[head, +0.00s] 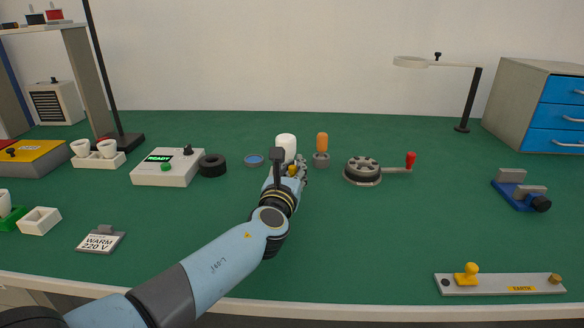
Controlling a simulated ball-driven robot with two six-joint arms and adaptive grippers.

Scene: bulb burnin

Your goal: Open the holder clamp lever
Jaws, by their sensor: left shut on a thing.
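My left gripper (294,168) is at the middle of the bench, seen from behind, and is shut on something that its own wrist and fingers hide. A white rounded bulb-like thing (286,142) shows upright just beyond and above it. A small yellow patch shows between the fingers; I cannot tell whether it is part of a lever. The holder and its clamp lever cannot be made out clearly. My right gripper is not in view.
A round grey device (362,171) with a red-handled crank (410,161) stands right of the gripper. A black ring (212,165), blue dish (254,160) and READY box (168,167) stand left. A blue vise-like fixture (520,194) and EARTH bar (500,284) are right.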

